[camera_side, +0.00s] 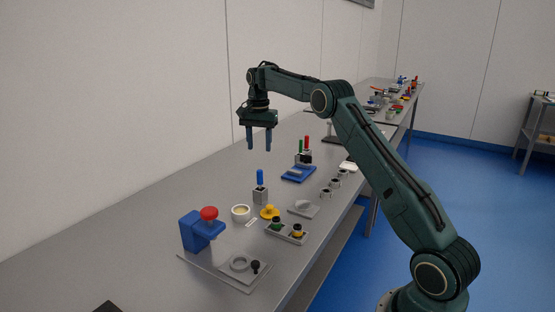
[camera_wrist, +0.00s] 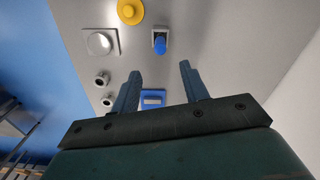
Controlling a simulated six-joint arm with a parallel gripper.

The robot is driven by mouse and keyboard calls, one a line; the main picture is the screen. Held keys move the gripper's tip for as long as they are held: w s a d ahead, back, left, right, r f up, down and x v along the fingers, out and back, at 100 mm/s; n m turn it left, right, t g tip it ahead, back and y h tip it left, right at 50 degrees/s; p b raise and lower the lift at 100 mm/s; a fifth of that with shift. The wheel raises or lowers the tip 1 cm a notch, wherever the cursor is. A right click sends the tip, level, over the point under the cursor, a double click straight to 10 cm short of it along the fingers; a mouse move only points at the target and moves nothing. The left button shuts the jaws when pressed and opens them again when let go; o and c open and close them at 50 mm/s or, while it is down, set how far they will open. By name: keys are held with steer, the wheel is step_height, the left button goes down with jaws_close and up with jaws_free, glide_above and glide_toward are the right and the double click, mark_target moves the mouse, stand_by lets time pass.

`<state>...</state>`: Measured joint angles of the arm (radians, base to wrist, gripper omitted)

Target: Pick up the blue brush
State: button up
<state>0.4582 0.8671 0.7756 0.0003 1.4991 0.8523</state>
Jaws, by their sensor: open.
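The blue brush (camera_side: 260,177) stands upright in a small grey block holder (camera_side: 260,196) near the middle of the bench; its lower end is hidden in the holder. In the wrist view the blue brush (camera_wrist: 160,47) and its holder (camera_wrist: 158,32) show beyond the fingertips, roughly in line with the gap between them. My gripper (camera_side: 259,147) points down, open and empty, and in the side view it appears above the brush. The open fingers also show in the wrist view (camera_wrist: 160,70), with nothing between them at the tips.
A blue device (camera_side: 299,174) and a black holder with red and green tools (camera_side: 304,157) stand farther back. A blue press with a red knob (camera_side: 202,229) stands in front.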

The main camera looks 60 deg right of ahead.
glide_above(260, 184)
steer(key=d, duration=0.1)
steer(key=shift+w+f, duration=0.15)
steer(key=shift+f, duration=1.95)
steer(key=shift+w+f, duration=0.15)
steer(key=shift+f, duration=1.95)
steer(key=shift+a+f, duration=0.1)
steer(key=shift+f, duration=2.5)
jaws_close()
